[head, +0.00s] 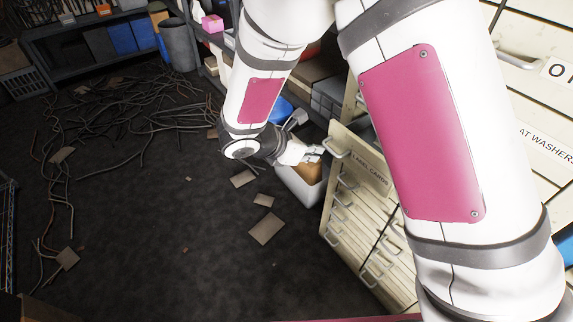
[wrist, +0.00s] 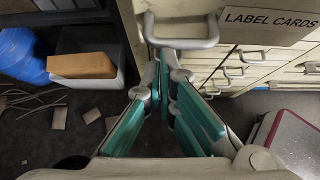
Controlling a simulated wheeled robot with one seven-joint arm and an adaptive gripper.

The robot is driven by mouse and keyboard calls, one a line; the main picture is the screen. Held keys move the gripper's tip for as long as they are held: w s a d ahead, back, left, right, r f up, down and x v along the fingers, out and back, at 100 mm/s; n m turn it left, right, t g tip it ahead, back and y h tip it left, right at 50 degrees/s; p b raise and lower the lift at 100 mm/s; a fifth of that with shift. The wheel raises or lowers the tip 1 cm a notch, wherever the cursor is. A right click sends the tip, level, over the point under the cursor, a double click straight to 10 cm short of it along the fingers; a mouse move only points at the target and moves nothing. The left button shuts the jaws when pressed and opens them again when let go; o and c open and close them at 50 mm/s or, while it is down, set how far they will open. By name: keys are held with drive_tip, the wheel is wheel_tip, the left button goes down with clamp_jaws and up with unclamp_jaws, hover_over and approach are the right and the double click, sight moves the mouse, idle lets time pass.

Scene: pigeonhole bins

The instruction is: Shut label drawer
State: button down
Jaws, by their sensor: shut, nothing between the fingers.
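The label drawer (head: 377,184) has a cream front marked "LABEL CARDS" and a metal handle. In the head view it appears to stand out from the drawers below it. In the wrist view its front (wrist: 230,50) and handle (wrist: 180,42) are at the top, near my fingertips. My gripper (head: 318,154) is shut and empty, just in front of the drawer's handle end. In the wrist view my teal-padded fingers (wrist: 166,62) meet just below the handle; I cannot tell whether they touch it. My arm hides part of the cabinet in the head view.
Below are several smaller drawers (head: 345,236) with metal handles. A white bin (head: 301,187) holding a brown box stands beside the cabinet, left of the drawer. Cables (head: 130,125) and cardboard scraps (head: 267,229) litter the dark floor.

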sight(335, 135)
drive_tip(key=w+d, duration=0.1)
drive_tip(key=d, duration=0.1)
drive_tip(key=w+d, duration=0.2)
drive_tip(key=d, duration=0.1)
drive_tip(key=w+d, duration=0.2)
drive_tip(key=shift+w+d+b, duration=0.1)
drive_tip(key=shift+d+b, duration=0.25)
drive_tip(key=shift+d, duration=0.05)
drive_tip(key=shift+a, duration=0.1)
